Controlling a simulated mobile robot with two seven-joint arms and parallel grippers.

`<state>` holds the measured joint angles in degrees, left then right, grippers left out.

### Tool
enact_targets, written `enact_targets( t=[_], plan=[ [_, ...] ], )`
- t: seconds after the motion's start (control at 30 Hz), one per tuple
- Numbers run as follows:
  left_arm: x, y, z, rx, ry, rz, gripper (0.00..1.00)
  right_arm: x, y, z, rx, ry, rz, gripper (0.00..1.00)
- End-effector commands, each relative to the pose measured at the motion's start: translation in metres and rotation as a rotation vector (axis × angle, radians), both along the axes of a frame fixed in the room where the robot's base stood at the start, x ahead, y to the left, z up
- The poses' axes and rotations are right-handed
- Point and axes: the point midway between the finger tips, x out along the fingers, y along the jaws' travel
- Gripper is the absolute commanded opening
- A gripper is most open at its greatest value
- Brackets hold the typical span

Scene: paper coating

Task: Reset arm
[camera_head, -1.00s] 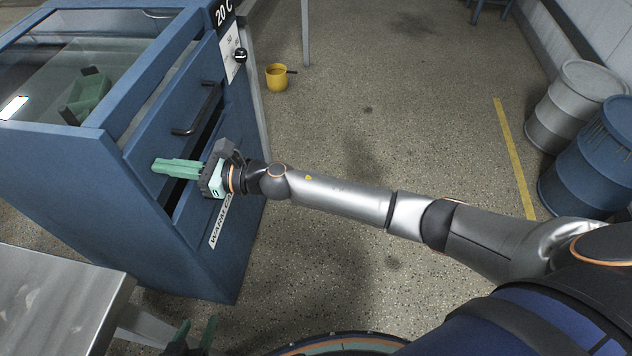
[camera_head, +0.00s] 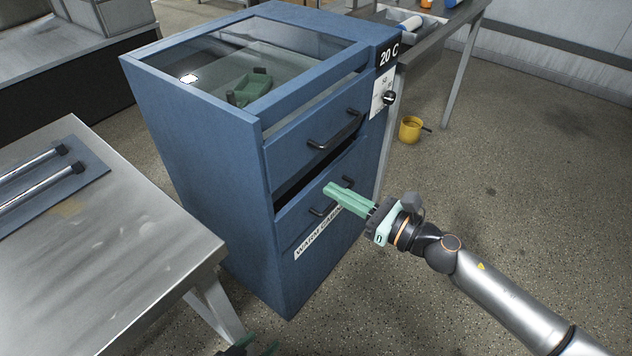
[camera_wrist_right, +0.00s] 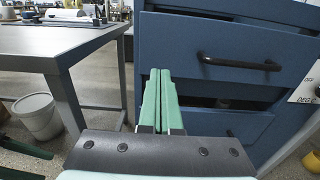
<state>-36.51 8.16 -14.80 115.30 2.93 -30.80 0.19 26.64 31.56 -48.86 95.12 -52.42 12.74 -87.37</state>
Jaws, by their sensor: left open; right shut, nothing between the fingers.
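My right gripper (camera_head: 332,192) reaches in from the right, its green fingers shut together and empty. In the head view it overlaps the lower drawer (camera_head: 292,222) of the blue warm cabinet (camera_head: 215,165) and partly hides that drawer's handle. The right wrist view shows the same shut fingers (camera_wrist_right: 160,82) in front of the cabinet's drawers (camera_wrist_right: 225,50); any contact is not clear.
A metal table (camera_head: 130,235) with rods on a mat (camera_head: 50,178) stands at the left. A dark gap lies between the cabinet's drawers. A yellow mug (camera_head: 410,130) sits on the floor beyond the cabinet. The floor at the right (camera_head: 500,200) is clear.

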Motion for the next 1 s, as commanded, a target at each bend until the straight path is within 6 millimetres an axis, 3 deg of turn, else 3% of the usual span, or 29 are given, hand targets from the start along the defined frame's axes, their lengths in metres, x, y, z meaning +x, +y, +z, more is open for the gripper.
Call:
enact_targets(
  t=[0.2,0.47,0.57,0.67,0.77,0.87,1.0],
  plan=[
    [0.004,0.002,-0.001,0.002,-0.010,0.003,0.56,-0.015,-0.022,-0.001,0.000,0.001,0.001,0.00],
    [0.006,0.003,0.001,0.004,-0.015,0.005,0.56,-0.018,-0.025,0.000,0.008,0.008,-0.001,0.00],
    [0.006,0.003,0.001,0.003,-0.016,0.005,0.56,-0.021,-0.024,-0.003,0.088,0.094,-0.027,0.00],
    [0.006,0.003,0.001,0.003,-0.016,0.005,0.56,-0.026,-0.025,-0.011,0.294,0.309,-0.098,0.00],
    [0.006,0.003,0.001,0.003,-0.016,0.005,0.56,-0.033,-0.035,-0.029,0.607,0.634,-0.214,0.00],
    [0.006,0.003,0.001,0.003,-0.016,0.005,0.56,-0.045,-0.053,-0.060,0.963,0.985,-0.355,0.00],
    [0.006,0.003,0.001,0.003,-0.016,0.004,0.56,-0.077,-0.081,-0.115,1.465,1.420,-0.573,0.00]
  ],
)
